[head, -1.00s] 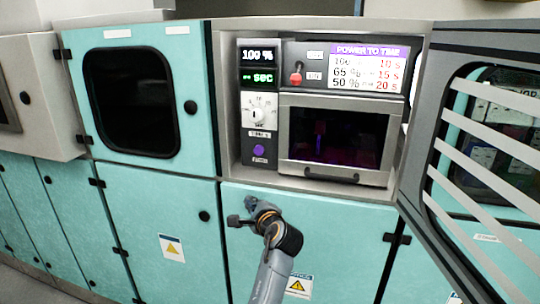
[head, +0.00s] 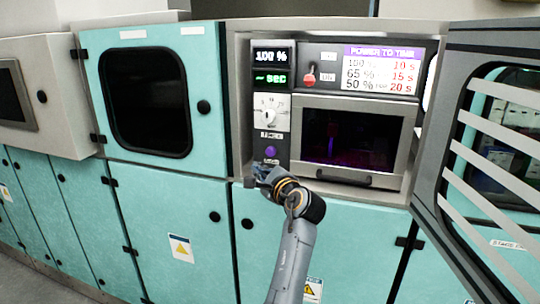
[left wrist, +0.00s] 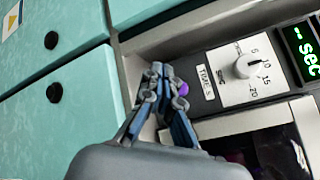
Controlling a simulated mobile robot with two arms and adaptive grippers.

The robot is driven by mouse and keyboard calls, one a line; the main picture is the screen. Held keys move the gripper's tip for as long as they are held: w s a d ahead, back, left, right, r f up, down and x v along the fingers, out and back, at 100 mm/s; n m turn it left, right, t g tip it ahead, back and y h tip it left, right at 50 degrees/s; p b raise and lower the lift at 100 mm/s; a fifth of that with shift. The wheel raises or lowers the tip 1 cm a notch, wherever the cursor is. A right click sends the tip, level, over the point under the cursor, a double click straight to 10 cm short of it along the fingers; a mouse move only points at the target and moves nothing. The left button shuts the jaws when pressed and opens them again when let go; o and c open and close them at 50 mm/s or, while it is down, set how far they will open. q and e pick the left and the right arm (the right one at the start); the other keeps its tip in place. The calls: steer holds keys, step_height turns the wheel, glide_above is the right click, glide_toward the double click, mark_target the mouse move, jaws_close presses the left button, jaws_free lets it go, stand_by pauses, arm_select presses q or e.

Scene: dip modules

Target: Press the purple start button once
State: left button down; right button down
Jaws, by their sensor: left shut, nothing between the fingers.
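The purple start button (head: 270,152) is a small round knob low on the dark control panel, left of the machine's window. In the left wrist view the purple button (left wrist: 183,88) shows just right of the fingertips, partly hidden by them. My left gripper (head: 257,176) is shut and empty, just below the button in the head view. In the left wrist view its fingertips (left wrist: 157,72) are together close to the panel. I cannot tell whether they touch it. My right gripper is not in view.
Above the button are a white dial (head: 268,112) and a display (head: 271,55) reading 100 %. A red switch (head: 310,76) sits right of them. The machine's window door (head: 350,140) is closed. A striped door (head: 490,150) stands open at the right.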

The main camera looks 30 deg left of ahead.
mark_target(266, 152)
arm_select(q)
steer(key=w+b, duration=0.2)
steer(key=w, duration=0.1)
steer(key=w+a+b, duration=0.1)
steer(key=w, duration=0.1)
steer(key=shift+a+f, duration=0.1)
steer(key=shift+f, duration=0.15)
steer(key=shift+w+a+r, duration=0.1)
steer(key=shift+w, duration=0.35)
steer(key=shift+w+a+r, duration=0.1)
steer(key=shift+w, duration=0.3)
steer(key=shift+w+a, duration=0.15)
steer(key=shift+w, duration=0.35)
steer(key=shift+w+a+p, duration=0.1)
steer(key=shift+w+p, duration=0.25)
steer(key=shift+w, duration=0.05)
steer(key=shift+w+a, duration=0.1)
steer(key=shift+w, duration=0.5)
stand_by(0.7)
